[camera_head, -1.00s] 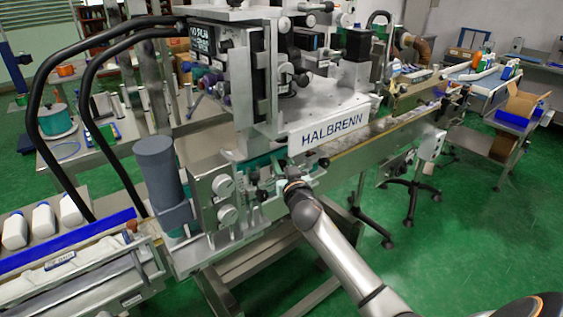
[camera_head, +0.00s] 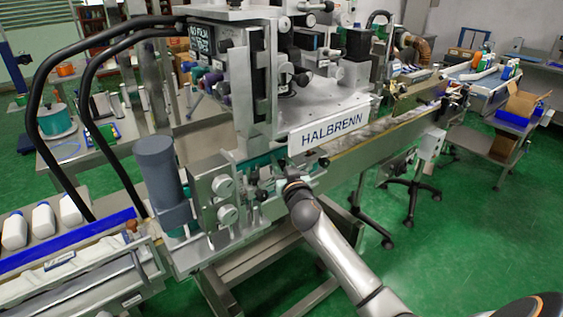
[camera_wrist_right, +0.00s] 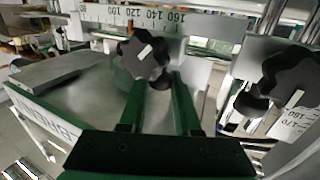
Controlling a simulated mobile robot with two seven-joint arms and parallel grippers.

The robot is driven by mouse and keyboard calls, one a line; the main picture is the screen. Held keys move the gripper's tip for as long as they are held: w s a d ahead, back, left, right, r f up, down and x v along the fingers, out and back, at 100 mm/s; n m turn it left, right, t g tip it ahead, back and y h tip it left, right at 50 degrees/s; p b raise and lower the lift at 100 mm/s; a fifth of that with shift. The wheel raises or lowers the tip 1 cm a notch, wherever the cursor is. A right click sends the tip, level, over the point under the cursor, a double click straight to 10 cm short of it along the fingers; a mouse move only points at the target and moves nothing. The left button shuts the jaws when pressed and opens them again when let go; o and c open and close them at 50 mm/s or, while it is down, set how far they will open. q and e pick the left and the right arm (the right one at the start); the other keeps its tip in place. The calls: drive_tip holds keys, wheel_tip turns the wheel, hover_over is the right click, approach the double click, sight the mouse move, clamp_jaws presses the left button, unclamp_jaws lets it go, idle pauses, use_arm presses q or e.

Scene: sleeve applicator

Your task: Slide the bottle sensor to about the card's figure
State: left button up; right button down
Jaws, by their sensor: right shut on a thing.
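My right gripper (camera_head: 291,186) reaches the front of the labelling machine, below the HALBRENN plate (camera_head: 331,132). In the right wrist view its two green fingers (camera_wrist_right: 156,88) are shut on a black star knob (camera_wrist_right: 143,55). The knob sits in front of a white scale bar (camera_wrist_right: 112,14) with printed figures up to about 160. The exact reading at the knob is too small to tell. I cannot make out the sensor body or the card's figure. My left gripper is not in view.
A second black star knob (camera_wrist_right: 291,75) stands close on the right in the wrist view, beside another scale. A grey cylinder (camera_head: 160,168) and silver dials (camera_head: 224,187) stand left of my gripper. White bottles (camera_head: 43,218) lie at far left.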

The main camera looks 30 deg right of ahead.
sight(272, 178)
drive_tip(key=shift+s+a+f, duration=0.1)
drive_tip(key=shift+a+f, duration=0.05)
drive_tip(key=shift+a, duration=1.1)
drive_tip(key=shift+s+a, duration=0.1)
drive_tip(key=shift+a, duration=0.4)
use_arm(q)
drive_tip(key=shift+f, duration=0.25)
use_arm(e)
drive_tip(key=shift+d, duration=0.1)
drive_tip(key=c, duration=0.6)
unclamp_jaws()
drive_tip(key=shift+d, duration=0.1)
